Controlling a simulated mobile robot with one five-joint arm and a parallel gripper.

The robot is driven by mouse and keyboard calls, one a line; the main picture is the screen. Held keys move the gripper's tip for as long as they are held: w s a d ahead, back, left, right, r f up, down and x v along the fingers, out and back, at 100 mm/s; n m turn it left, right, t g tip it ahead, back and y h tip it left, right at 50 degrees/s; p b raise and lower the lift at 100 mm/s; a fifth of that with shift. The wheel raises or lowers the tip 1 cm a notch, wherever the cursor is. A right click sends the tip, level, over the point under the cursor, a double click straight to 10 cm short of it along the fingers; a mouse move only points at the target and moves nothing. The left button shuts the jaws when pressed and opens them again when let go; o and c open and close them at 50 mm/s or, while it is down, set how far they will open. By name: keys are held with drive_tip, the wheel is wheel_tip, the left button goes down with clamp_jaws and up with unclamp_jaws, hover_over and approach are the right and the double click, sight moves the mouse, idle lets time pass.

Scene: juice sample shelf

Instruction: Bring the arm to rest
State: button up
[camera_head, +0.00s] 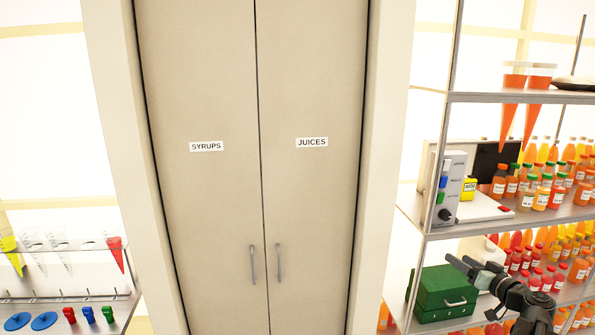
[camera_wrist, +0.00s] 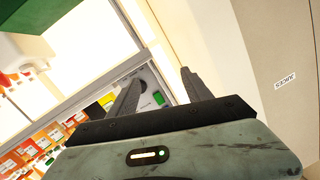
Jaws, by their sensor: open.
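My gripper (camera_head: 463,265) is at the lower right of the head view, in front of the right shelf rack. Its two fingers are apart and nothing shows between them. In the wrist view my gripper (camera_wrist: 158,88) also has its fingers spread and empty. The fingers point towards the rack and the pale cabinet side. My arm comes in from the lower right corner, and most of it is out of frame.
A closed cabinet (camera_head: 220,210) labelled SYRUPS and JUICES stands in the middle. The right rack (camera_head: 500,97) holds many bottles and an instrument (camera_head: 452,188). A green box (camera_head: 443,292) sits beside my gripper. Cones and small holders stand on the left rack (camera_head: 60,300).

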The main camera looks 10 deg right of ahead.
drive_tip(key=w+a+f+n+g+y, duration=0.1)
drive_tip(key=w+a+f+g+y, duration=0.2)
drive_tip(key=a, duration=0.6)
drive_tip(key=w+a+f+n+g, duration=0.1)
drive_tip(key=a+f+g, duration=0.3)
drive_tip(key=a, duration=0.6)
drive_tip(key=w+a+f+n+g+y, duration=0.1)
drive_tip(key=w+a+f+y, duration=0.1)
drive_tip(key=a+f, duration=0.5)
drive_tip(key=s+a+f+g+h, duration=0.3)
drive_tip(key=s+a+g, duration=0.1)
drive_tip(key=a, duration=0.6)
drive_tip(key=s+a+f+g+h, duration=0.3)
drive_tip(key=s+a, duration=0.3)
drive_tip(key=a, duration=0.5)
drive_tip(key=shift+a+f+g, duration=0.15)
drive_tip(key=shift+f+g, duration=0.25)
drive_tip(key=shift+g, duration=0.4)
